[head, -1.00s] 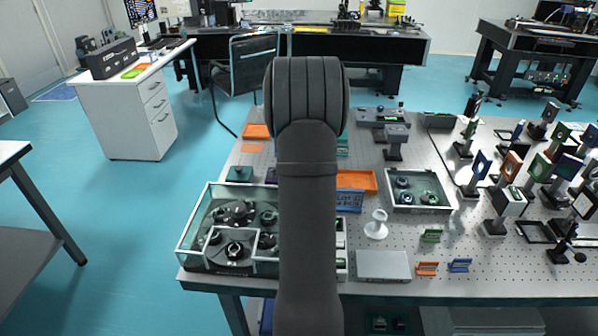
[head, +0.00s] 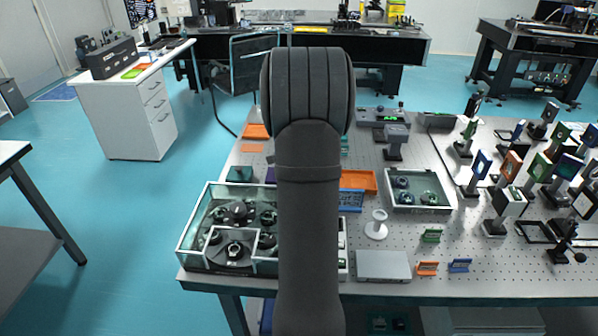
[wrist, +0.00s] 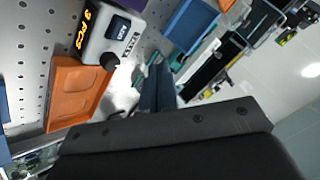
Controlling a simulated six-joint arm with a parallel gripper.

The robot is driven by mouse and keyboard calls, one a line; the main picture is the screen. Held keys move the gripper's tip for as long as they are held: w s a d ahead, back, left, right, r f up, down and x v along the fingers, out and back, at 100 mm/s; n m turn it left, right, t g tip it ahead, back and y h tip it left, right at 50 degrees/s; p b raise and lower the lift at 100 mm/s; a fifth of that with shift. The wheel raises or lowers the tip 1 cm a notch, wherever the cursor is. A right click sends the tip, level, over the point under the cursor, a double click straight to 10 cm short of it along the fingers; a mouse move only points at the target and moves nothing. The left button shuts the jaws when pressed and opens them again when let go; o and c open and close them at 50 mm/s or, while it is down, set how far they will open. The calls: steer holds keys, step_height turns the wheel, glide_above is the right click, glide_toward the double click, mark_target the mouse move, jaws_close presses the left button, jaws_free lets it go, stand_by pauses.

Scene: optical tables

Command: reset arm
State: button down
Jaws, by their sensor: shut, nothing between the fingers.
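My arm (head: 308,190) rises through the middle of the head view, and its end is hidden behind the thick upper link. In the wrist view my gripper (wrist: 158,70) shows as two dark narrow fingers close together, shut with nothing between them. It is tilted above the optical table (wrist: 40,25). An orange bin (wrist: 78,90) and a grey device with a display and black knob (wrist: 112,32) lie to its left in that view. A blue bin (wrist: 190,25) is beyond it. I cannot tell any contact between the fingers and these things.
On the table, a glass-walled tray (head: 190,240) with dark parts stands left of my arm. A second tray (head: 445,207), a white stand (head: 376,226) and a grey plate (head: 383,266) are to the right. Several mounted optics crowd the far right.

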steer(key=shift+f, duration=0.1)
stand_by(0.5)
steer(key=shift+f, duration=0.55)
step_height(320, 180, up, 5)
steer(key=shift+r, duration=0.1)
